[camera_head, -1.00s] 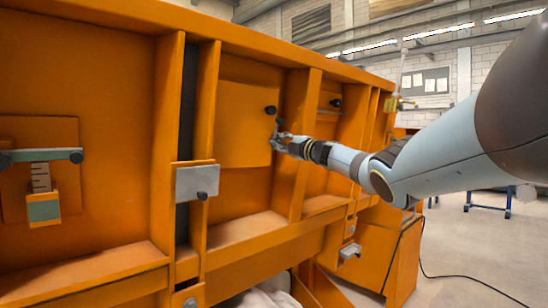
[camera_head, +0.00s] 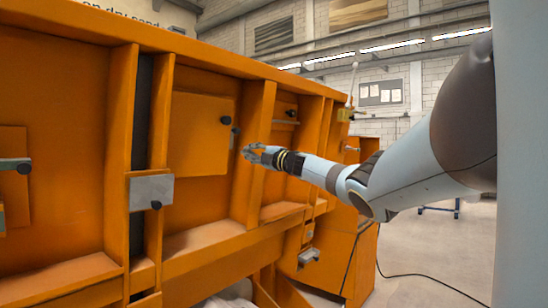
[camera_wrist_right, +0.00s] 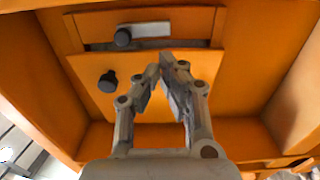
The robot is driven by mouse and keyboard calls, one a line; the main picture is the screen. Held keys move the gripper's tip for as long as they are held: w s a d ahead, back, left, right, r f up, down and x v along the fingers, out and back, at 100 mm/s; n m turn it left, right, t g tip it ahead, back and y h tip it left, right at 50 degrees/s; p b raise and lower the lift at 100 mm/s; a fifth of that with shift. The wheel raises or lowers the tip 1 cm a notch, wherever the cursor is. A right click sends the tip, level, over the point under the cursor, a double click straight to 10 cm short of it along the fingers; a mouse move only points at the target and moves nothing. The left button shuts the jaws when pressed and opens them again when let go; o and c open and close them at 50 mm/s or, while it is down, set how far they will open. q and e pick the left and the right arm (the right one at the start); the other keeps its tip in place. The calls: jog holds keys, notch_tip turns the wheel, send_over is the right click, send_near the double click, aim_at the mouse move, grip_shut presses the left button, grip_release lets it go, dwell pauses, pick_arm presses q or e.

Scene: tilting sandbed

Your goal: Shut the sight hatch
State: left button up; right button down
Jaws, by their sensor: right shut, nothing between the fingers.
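An orange hatch panel with a black knob (camera_head: 200,135) stands in the bay left of my right arm, with a small grey latch piece beside its right edge. I cannot tell for sure which panel is the sight hatch. My right gripper (camera_head: 247,153) is shut and empty, in front of the upright rib right of that panel. In the right wrist view, the fingers (camera_wrist_right: 165,68) overlap an orange panel (camera_wrist_right: 140,72) with a black knob (camera_wrist_right: 108,82). A slot with a pale strip (camera_wrist_right: 152,30) and another knob shows above it. Contact is unclear. My left gripper is out of view.
Upright orange ribs (camera_head: 257,140) divide the wall into bays. A grey plate with a knob (camera_head: 151,192) sticks out at the left rib. The neighbouring bay has another knob (camera_head: 291,112). Open floor (camera_head: 440,260) lies to the right.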

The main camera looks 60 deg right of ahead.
jog(key=s+d+f+b, duration=0.1)
jog(key=s+d+f, duration=0.1)
jog(key=s+d, duration=0.3)
notch_tip(320, 180, up, 5)
jog(key=a+m+t+h, duration=0.2)
jog(key=m, duration=0.4)
jog(key=m+g+h+b, duration=0.1)
jog(key=m+g+b, duration=0.1)
jog(key=m+b, duration=1.1)
send_near(224, 162)
jog(key=m, duration=0.1)
jog(key=b+x, duration=0.2)
jog(key=x, duration=0.4)
jog(key=shift+w+d+r, duration=0.15)
jog(key=shift+w+r, duration=0.1)
jog(key=shift+w, duration=0.4)
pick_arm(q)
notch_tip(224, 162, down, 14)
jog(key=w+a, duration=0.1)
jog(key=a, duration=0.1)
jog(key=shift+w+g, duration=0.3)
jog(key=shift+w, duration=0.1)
